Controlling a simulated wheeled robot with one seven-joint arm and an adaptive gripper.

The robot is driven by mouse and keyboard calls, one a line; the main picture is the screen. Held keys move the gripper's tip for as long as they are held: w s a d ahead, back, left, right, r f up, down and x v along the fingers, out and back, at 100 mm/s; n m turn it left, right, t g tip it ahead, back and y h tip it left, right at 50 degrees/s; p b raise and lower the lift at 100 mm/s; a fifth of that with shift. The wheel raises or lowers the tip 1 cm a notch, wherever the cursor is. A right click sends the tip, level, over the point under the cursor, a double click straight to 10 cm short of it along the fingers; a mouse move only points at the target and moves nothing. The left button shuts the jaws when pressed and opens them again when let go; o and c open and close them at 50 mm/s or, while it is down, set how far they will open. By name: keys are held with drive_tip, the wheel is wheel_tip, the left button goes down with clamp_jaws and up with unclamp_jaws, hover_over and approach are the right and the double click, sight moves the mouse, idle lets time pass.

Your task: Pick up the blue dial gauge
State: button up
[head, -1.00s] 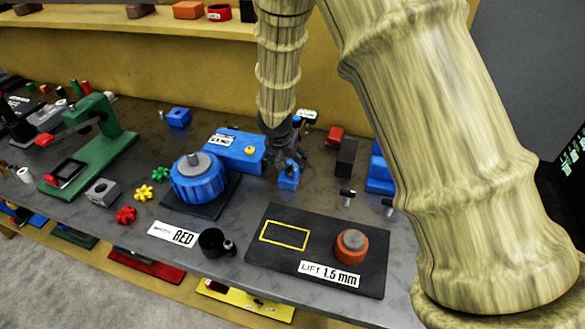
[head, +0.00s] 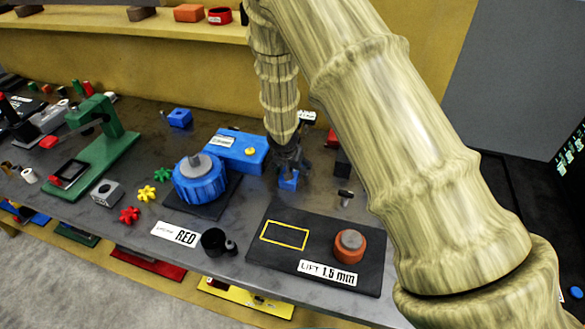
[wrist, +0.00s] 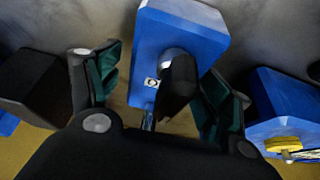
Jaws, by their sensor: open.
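The blue dial gauge (head: 288,182) stands on the grey bench, just right of the blue positioner. In the wrist view it is a blue block (wrist: 185,30) with a dark rounded part and a small white label on it. My gripper (head: 289,161) is directly at it from above, partly covering its top. In the wrist view my gripper (wrist: 160,85) is open, with one dark green-padded finger on each side of the gauge. The left finger is apart from it; contact at the right finger cannot be told.
The blue positioner (head: 240,152) with its round drum (head: 198,183) stands close on the left. A black block (head: 342,164) is close on the right. A dark plate (head: 262,258) with a yellow outline and an orange knob (head: 348,247) lies in front.

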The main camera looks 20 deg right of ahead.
drive_tip(key=shift+f, duration=0.15)
drive_tip(key=shift+c, duration=0.4)
drive_tip(key=shift+w, duration=0.1)
clamp_jaws()
drive_tip(key=shift+r, duration=0.2)
